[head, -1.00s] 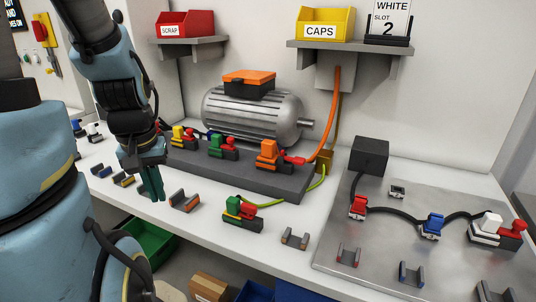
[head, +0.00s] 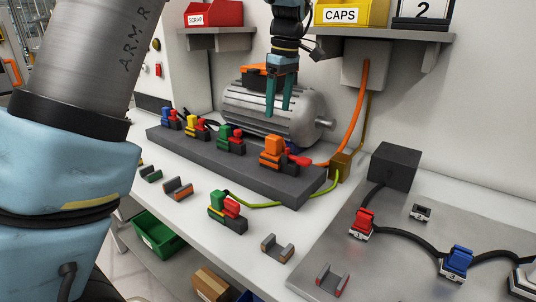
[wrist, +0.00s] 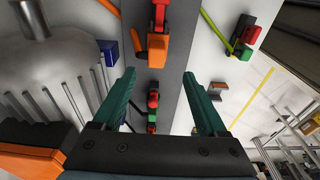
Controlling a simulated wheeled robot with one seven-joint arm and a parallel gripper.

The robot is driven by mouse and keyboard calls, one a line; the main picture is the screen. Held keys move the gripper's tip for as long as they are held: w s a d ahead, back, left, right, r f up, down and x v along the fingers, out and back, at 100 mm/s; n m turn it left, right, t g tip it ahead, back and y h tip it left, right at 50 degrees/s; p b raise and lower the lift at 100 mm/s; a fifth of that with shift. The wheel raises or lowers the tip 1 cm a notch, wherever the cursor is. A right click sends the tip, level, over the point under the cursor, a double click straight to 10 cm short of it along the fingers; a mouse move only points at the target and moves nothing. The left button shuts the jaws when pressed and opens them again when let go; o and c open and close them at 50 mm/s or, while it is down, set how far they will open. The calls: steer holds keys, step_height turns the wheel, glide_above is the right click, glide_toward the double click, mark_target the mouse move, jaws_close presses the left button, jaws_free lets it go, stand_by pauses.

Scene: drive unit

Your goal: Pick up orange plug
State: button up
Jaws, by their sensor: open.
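The orange plug (head: 272,149) sits upright in its socket on the dark grey block (head: 290,190), at the block's right end. A red lever or clip lies at its right, and an orange cable leads up from there. My gripper (head: 278,103) is open and empty, pointing down in front of the motor, above the block. In the wrist view the orange plug (wrist: 157,47) lies beyond the space between the two teal fingers (wrist: 162,97), near the top middle. Nothing is between the fingertips.
Blue, yellow and green plugs (head: 223,138) share the block. The silver motor (head: 240,105) stands behind. A green plug (head: 217,204) with a yellow-green cable sits in front. Shelves with the yellow CAPS bin (head: 350,13) and red SCRAP bin (head: 212,14) hang above.

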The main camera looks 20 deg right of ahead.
mark_target(274, 136)
steer(key=f, duration=0.3)
steer(key=f+p, duration=0.1)
steer(key=f, duration=0.1)
steer(key=shift+w+a, duration=0.1)
steer(key=shift+w, duration=0.25)
steer(key=shift+w+a+f+p, duration=0.1)
steer(key=shift+w+f+p, duration=0.2)
steer(key=shift+f, duration=0.6)
steer(key=shift+w+d+f+p, duration=0.15)
steer(key=shift+f+p, duration=0.3)
steer(key=shift+f, duration=0.45)
steer(key=shift+w+a+f+p, duration=0.2)
steer(key=shift+f+p, duration=0.15)
steer(key=shift+f, duration=0.55)
jaws_close()
